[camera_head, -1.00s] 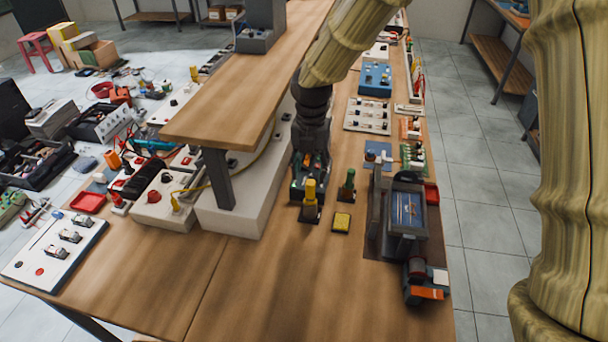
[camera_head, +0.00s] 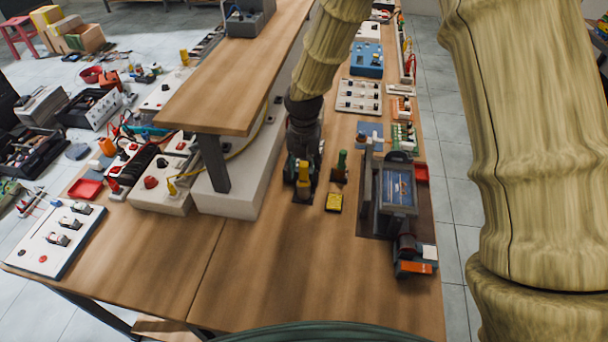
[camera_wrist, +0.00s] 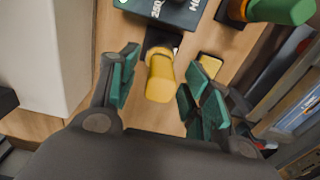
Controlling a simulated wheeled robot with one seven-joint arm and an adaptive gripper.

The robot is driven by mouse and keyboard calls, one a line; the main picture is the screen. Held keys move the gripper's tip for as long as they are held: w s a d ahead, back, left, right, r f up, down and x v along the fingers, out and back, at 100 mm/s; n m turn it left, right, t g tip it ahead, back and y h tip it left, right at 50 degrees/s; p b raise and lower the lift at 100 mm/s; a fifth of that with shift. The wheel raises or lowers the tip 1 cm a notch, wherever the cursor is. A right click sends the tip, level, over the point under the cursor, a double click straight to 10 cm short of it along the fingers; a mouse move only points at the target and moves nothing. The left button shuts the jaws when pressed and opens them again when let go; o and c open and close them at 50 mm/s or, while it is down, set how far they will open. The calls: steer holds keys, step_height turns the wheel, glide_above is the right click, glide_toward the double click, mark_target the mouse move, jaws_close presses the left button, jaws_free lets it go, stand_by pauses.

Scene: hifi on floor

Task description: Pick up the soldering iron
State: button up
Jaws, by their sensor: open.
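A yellow-handled tool (camera_head: 303,182), which may be the soldering iron, stands upright on a small dark base on the bench. In the wrist view the yellow handle (camera_wrist: 160,80) lies between the two green-padded fingers of my gripper (camera_wrist: 160,85). There is visible space on both sides, so the gripper is open and not closed on it. In the head view my gripper (camera_head: 303,165) is right at the yellow handle, pointing down. The handle partly hides the base. A similar green-handled tool (camera_head: 341,163) stands just to the right; it also shows in the wrist view (camera_wrist: 280,10).
A small yellow pad (camera_head: 333,202) lies right of the yellow tool. A grey device with a screen (camera_head: 398,190) stands further right. A raised wooden shelf (camera_head: 225,85) and white block (camera_head: 235,195) stand left. The bench front (camera_head: 290,270) is clear.

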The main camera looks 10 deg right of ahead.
steer(key=shift+w+f, duration=0.2)
steer(key=shift+f, duration=0.75)
steer(key=shift+s+f, duration=0.15)
steer(key=shift+f, duration=0.1)
steer(key=c, duration=1)
step_height(320, 180, up, 10)
steer(key=shift+b, duration=1.1)
